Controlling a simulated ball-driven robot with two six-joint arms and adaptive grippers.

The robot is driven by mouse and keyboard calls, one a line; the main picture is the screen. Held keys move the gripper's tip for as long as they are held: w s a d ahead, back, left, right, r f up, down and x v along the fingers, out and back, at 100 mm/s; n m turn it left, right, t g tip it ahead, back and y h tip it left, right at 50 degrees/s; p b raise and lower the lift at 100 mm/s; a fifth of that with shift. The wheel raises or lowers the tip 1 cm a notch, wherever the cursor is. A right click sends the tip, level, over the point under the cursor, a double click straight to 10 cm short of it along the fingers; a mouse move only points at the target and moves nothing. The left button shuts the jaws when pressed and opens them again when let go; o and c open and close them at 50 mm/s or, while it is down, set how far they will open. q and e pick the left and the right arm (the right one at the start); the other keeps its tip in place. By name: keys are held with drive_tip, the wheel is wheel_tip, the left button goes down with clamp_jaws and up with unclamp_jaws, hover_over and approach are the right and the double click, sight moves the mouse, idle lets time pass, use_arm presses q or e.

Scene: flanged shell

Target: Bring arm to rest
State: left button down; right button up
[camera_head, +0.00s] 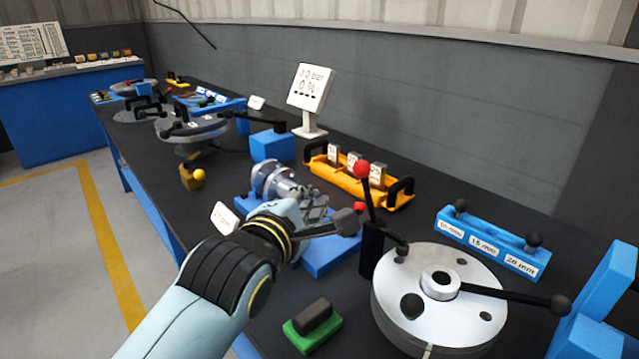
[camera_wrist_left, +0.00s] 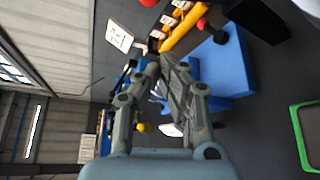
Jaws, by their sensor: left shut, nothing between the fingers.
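My left arm comes in from the lower left in the head view. Its gripper (camera_head: 325,222) is over the blue base (camera_head: 335,256) near the middle of the bench, with its fingers together and nothing between them. In the left wrist view the gripper (camera_wrist_left: 165,68) shows its finger links closing to a point, and the blue base (camera_wrist_left: 232,65) lies beyond it. A metal cylinder fitting (camera_head: 275,181) sits on the blue base behind the gripper, partly hidden by it. My right gripper is in neither view.
A black lever with a red knob (camera_head: 362,169) stands right of the gripper. A round metal flange (camera_head: 440,310) with a black handle is at front right. A green-based block (camera_head: 312,338), an orange tray (camera_head: 350,184) and a display (camera_head: 310,90) are nearby. Floor (camera_head: 50,250) is clear at left.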

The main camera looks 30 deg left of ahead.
use_arm(q)
drive_tip(key=s+a+f+m+g, duration=0.1)
drive_tip(key=s+f+m+g, duration=0.25)
drive_tip(key=s+m, duration=0.45)
drive_tip(key=s+a+f+m+g+h, duration=0.1)
drive_tip(key=s+a+f+m+g, duration=0.1)
drive_tip(key=s+m+g, duration=0.5)
drive_tip(key=s+a+f+m+g, duration=0.1)
drive_tip(key=s+f+m+g, duration=0.1)
drive_tip(key=s+m, duration=0.8)
wheel_tip(320, 180, down, 27)
drive_tip(key=s+a+b, duration=0.2)
drive_tip(key=b, duration=0.1)
drive_tip(key=s+a+f+g+b, duration=0.1)
drive_tip(key=s+f+g+b, duration=0.1)
drive_tip(key=s+f, duration=1.6)
wheel_tip(320, 180, down, 3)
drive_tip(key=shift+s+a+r+n+b, duration=0.1)
drive_tip(key=shift+s+a+n+b, duration=0.1)
drive_tip(key=shift+n+b, duration=0.3)
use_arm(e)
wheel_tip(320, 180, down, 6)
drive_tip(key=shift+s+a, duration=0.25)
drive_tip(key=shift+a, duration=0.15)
